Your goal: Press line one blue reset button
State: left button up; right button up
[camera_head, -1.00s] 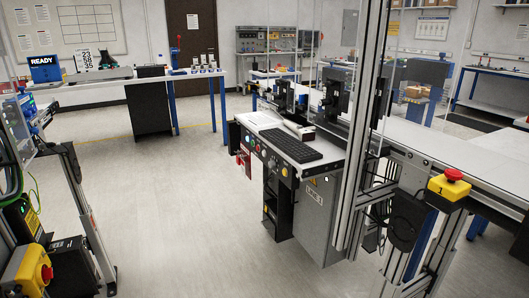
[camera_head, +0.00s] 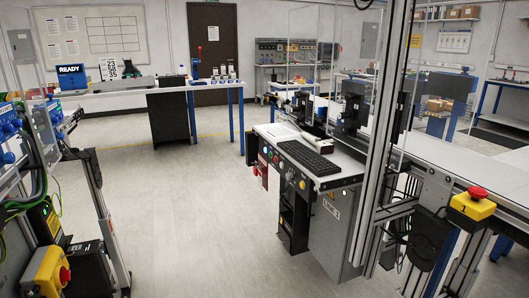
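A control console (camera_head: 333,176) stands right of the middle, with a black keyboard (camera_head: 306,157) on its sloped top. Its front panel carries a row of small round buttons (camera_head: 283,165) in several colours. Which of them is the blue reset button is too small to tell. The grey cabinet (camera_head: 334,213) below has a label too small to read surely. Neither of my grippers is in view.
A yellow box with a red mushroom button (camera_head: 472,203) is on the conveyor frame at right. Another yellow and red stop box (camera_head: 46,271) is at lower left. A metal post (camera_head: 385,140) rises beside the console. Open floor (camera_head: 190,220) lies left of it.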

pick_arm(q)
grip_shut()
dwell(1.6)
